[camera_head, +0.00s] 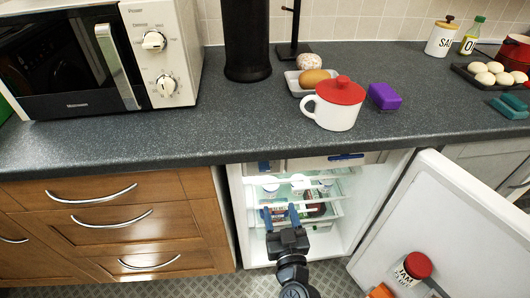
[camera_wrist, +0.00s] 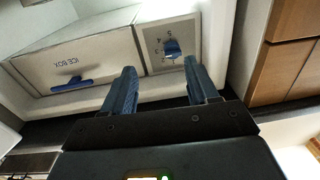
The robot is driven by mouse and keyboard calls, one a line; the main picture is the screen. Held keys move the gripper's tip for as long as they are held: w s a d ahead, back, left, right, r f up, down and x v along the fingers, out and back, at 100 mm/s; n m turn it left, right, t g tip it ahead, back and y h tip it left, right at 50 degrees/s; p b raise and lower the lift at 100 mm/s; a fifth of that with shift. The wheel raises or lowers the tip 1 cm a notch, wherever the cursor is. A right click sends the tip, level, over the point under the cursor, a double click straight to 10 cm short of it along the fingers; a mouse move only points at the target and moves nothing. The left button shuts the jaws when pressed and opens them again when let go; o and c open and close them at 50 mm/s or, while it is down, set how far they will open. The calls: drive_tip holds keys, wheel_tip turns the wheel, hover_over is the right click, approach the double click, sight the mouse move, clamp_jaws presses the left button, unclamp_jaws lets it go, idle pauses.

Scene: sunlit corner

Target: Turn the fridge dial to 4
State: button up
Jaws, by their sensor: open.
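The fridge dial (camera_wrist: 172,47) is a blue knob on a pale square panel with small marks around it. The panel appears upside down in the wrist view, and I cannot clearly read which mark the knob points to. In the head view the dial (camera_head: 264,165) is a small blue spot at the upper left inside the open fridge (camera_head: 235,195). My gripper (camera_head: 280,212) is open and empty in front of the fridge opening, below the dial. In the wrist view my gripper (camera_wrist: 160,68) has its two blue fingers apart, with the dial beyond the gap, not touched.
The ice box (camera_wrist: 75,62) with a blue handle sits beside the dial panel. The fridge door (camera_head: 440,220) stands open at the right, with a jam jar (camera_head: 408,268) on it. Drawers (camera_head: 120,225) flank the left side. The counter (camera_head: 220,125) overhangs the fridge.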

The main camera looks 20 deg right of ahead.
drive_tip(key=p, duration=0.2)
approach(264, 167)
drive_tip(key=shift+h, duration=0.3)
drive_tip(key=shift+b+x, duration=0.65)
drive_tip(key=shift+x, duration=3.6)
drive_tip(key=shift+a, duration=0.1)
drive_tip(key=shift+c, duration=0.4)
drive_tip(key=c, duration=0.9)
